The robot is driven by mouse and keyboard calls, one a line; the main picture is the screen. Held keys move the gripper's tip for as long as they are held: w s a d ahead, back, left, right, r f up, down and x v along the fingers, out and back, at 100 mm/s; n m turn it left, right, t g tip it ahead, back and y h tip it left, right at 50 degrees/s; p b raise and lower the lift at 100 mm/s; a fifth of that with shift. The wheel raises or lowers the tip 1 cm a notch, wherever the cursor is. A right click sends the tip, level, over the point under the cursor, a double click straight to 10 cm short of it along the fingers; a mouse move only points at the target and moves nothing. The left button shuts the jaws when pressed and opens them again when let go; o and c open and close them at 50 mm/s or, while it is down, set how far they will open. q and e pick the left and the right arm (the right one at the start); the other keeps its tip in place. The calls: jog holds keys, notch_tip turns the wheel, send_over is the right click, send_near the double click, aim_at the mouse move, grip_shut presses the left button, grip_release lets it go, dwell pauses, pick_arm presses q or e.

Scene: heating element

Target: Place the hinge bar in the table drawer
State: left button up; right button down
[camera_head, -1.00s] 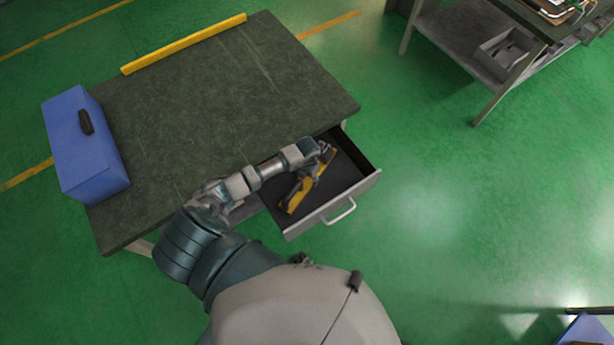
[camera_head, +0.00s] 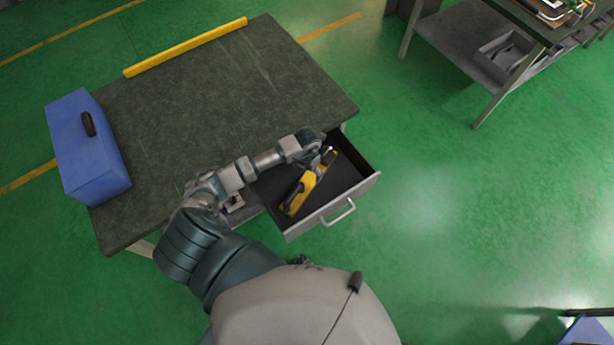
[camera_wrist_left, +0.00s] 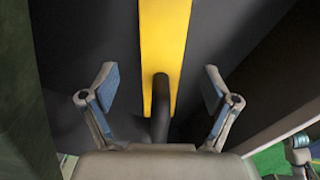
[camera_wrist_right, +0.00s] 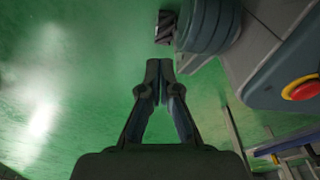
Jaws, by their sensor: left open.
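The hinge bar, a yellow bar with a dark handle (camera_head: 303,191), lies in the open table drawer (camera_head: 350,192), slanted across its dark floor. My left gripper (camera_head: 322,156) is over the drawer at the bar's far end. In the left wrist view the gripper (camera_wrist_left: 160,86) is open, with one finger on each side of the yellow bar (camera_wrist_left: 165,40) and a gap on both sides. The dark handle (camera_wrist_left: 160,110) shows between the fingers. My right gripper (camera_wrist_right: 160,75) is shut and empty above the green floor; it is out of the head view.
The dark tabletop (camera_head: 220,100) is mostly clear. A blue box (camera_head: 85,150) with a black handle stands at its left edge. A long yellow strip (camera_head: 185,47) runs along the far edge. Another bench (camera_head: 470,40) stands at the upper right, with open floor between.

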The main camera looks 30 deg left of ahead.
aim_at(307, 180)
pick_arm(q)
jog(key=r, duration=0.5)
jog(key=shift+a+r, duration=0.2)
jog(key=shift+a, duration=0.15)
pick_arm(e)
jog(key=shift+s+a+f, duration=0.15)
jog(key=shift+s, duration=0.4)
pick_arm(q)
jog(key=shift+d, duration=0.25)
pick_arm(e)
jog(key=shift+d, duration=0.2)
